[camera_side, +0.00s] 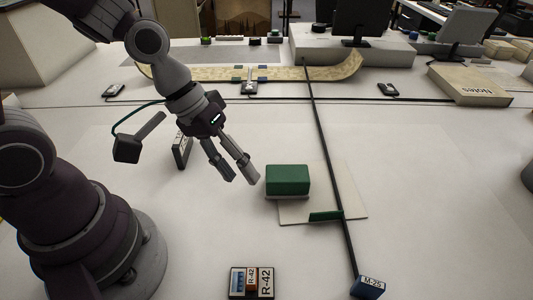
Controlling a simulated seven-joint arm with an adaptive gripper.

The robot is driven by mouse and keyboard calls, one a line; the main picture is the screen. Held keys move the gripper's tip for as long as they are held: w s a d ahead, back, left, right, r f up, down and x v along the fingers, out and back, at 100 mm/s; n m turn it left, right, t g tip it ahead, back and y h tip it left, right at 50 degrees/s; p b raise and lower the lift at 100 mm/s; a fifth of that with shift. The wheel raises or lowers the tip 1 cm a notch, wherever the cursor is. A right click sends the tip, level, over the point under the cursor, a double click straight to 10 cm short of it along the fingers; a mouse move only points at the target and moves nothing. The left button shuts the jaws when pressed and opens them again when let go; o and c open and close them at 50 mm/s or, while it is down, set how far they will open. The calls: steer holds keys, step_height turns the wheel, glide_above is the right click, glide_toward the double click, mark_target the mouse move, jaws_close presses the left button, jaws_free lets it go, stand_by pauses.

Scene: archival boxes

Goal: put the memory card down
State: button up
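My gripper (242,176) hangs above the white table, left of a green block (288,179), fingers pointing down and to the right. Its two fingers are apart, and I see nothing between them. I cannot pick out a memory card with certainty. A small dark item labelled R-42 (251,282) lies at the front of the table. A small blue box labelled M-25 (369,287) is to its right. A dark item with a pale label (181,151) stands partly behind my arm.
The green block sits on a pale board (345,197), with a green strip (325,216) near its front edge. A black strip (325,140) runs down the table. A scroll (320,72), monitor (357,18) and Holes box (470,84) are behind. The right front is clear.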

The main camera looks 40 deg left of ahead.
steer(key=s+a+r+m+t+y, duration=0.2)
steer(key=s+a+r+m+y, duration=0.1)
steer(key=a+r, duration=0.5)
steer(key=shift+s+a+r+t+y, duration=0.15)
steer(key=shift+a+r+t+y, duration=0.25)
steer(key=shift+y, duration=0.3)
steer(key=shift+d, duration=0.1)
